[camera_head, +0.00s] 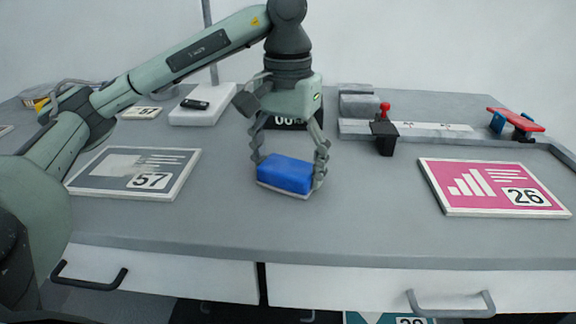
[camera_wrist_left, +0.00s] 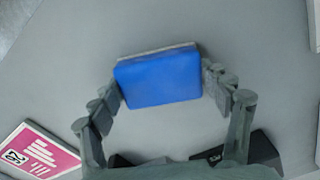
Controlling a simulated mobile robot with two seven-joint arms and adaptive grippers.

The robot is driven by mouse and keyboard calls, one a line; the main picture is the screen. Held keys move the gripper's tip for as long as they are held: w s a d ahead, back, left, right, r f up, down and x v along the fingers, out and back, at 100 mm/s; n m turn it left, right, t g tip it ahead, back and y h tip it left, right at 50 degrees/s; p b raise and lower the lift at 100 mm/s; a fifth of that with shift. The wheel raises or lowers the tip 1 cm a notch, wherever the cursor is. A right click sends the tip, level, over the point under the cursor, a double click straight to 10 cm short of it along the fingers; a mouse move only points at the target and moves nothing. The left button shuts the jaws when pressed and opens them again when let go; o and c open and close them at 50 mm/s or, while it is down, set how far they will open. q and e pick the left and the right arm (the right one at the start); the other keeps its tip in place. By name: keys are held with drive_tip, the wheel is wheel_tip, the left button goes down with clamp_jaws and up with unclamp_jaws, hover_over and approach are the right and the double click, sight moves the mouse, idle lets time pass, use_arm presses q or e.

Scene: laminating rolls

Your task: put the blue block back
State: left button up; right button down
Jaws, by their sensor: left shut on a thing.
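The blue block (camera_head: 286,173) has a pale layer along its bottom edge. It is at the middle of the grey table in the head view. My left gripper (camera_head: 290,168) comes down over it from above, with one finger at each short side, and is shut on it. In the left wrist view the blue block (camera_wrist_left: 158,79) lies between the two fingertips of my left gripper (camera_wrist_left: 161,85). I cannot tell whether the block touches the table or is just above it. My right gripper is not in view.
A grey panel marked 57 (camera_head: 130,172) lies left of the block, and a pink panel marked 26 (camera_head: 492,187) lies right. A black clamp with a red knob (camera_head: 384,134) is on a pale rail (camera_head: 430,130) behind. A white base with a post (camera_head: 200,105) stands back left. The front table area is clear.

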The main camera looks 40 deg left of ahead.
sight(288, 165)
use_arm(q)
drive_tip(key=shift+f, duration=0.1)
drive_tip(key=o, duration=1)
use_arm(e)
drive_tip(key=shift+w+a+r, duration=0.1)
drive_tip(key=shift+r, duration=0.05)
use_arm(q)
drive_tip(key=shift+r, duration=0.25)
drive_tip(key=shift+r+p, duration=2.45)
drive_tip(key=shift+r, duration=3.45)
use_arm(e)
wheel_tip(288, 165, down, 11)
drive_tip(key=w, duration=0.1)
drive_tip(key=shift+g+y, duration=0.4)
